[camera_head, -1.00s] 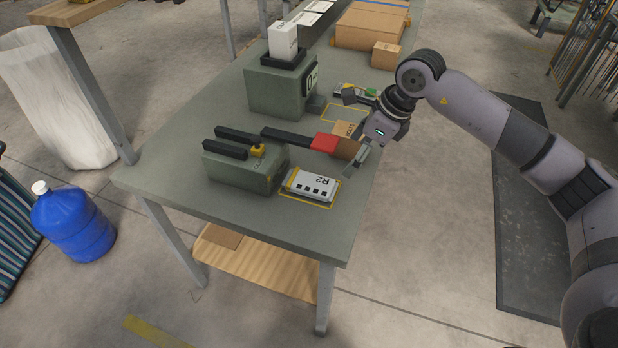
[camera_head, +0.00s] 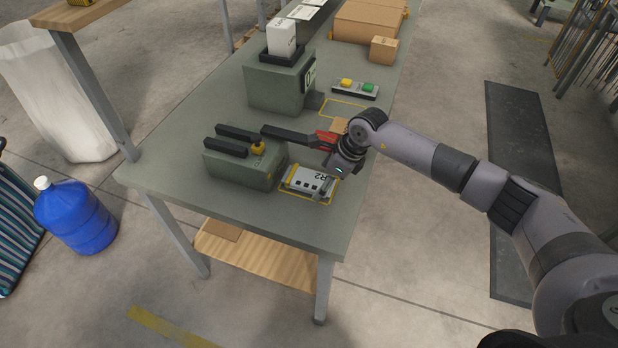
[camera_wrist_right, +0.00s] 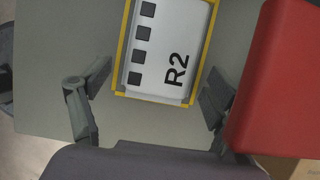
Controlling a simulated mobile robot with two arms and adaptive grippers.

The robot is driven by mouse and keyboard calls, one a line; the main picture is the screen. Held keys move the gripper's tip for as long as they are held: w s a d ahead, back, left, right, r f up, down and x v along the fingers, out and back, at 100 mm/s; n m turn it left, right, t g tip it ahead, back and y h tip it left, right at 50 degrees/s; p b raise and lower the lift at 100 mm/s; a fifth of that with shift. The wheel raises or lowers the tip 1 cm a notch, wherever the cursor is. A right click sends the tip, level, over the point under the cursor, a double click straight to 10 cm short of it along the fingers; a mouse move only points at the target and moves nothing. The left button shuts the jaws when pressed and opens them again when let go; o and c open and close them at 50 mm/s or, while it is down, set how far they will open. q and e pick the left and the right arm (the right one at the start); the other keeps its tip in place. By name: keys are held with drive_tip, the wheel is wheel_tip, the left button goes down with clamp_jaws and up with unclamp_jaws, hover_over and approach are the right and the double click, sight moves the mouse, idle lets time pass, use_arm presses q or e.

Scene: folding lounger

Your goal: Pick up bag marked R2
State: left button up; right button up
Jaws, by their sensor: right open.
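The bag marked R2 (camera_head: 303,181) is a flat white bag with black squares. It lies inside a yellow outline on the near part of the green table (camera_head: 200,198). In the right wrist view the R2 bag (camera_wrist_right: 167,45) lies just ahead of and between the fingers, apart from them. My right gripper (camera_head: 328,186) is over the bag's right end in the head view and hides part of it. In the wrist view my right gripper (camera_wrist_right: 150,105) is open, with nothing between its fingers. My left gripper is not in view.
A green sealing machine (camera_head: 235,168) with black arms stands left of the bag. Its red-tipped arm (camera_wrist_right: 285,80) is close beside my right finger. A button box (camera_head: 355,90), a green box with a white pack (camera_head: 280,85) and cartons (camera_head: 368,24) are farther back.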

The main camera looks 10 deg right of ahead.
drive_tip(key=shift+f, duration=0.1)
drive_tip(key=c, duration=1.2)
